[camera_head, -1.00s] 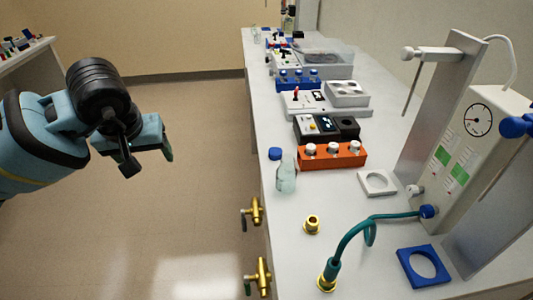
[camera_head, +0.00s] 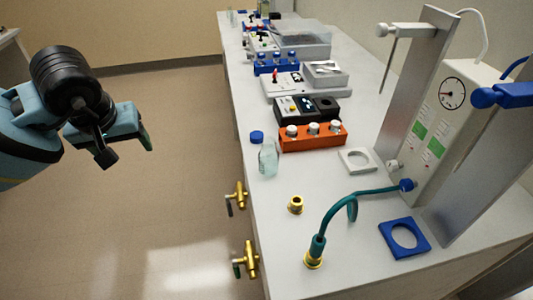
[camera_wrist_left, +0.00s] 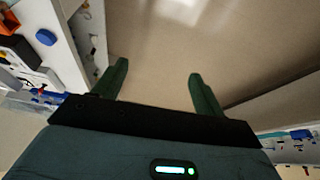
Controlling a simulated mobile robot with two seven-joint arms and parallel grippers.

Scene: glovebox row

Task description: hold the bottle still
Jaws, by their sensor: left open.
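A clear glass bottle (camera_head: 268,158) stands upright near the left edge of the bench in the head view. A blue cap (camera_head: 257,137) shows just behind it on the bench; I cannot tell whether it touches the bottle. My left gripper (camera_head: 127,153) is in the air over the floor, well to the left of the bottle. In the left wrist view its two green fingers (camera_wrist_left: 157,85) are apart with only floor between them. My right gripper is not in view.
An orange block with white-topped vials (camera_head: 312,141) sits right of the bottle. Brass taps (camera_head: 237,197) stick out from the bench side.

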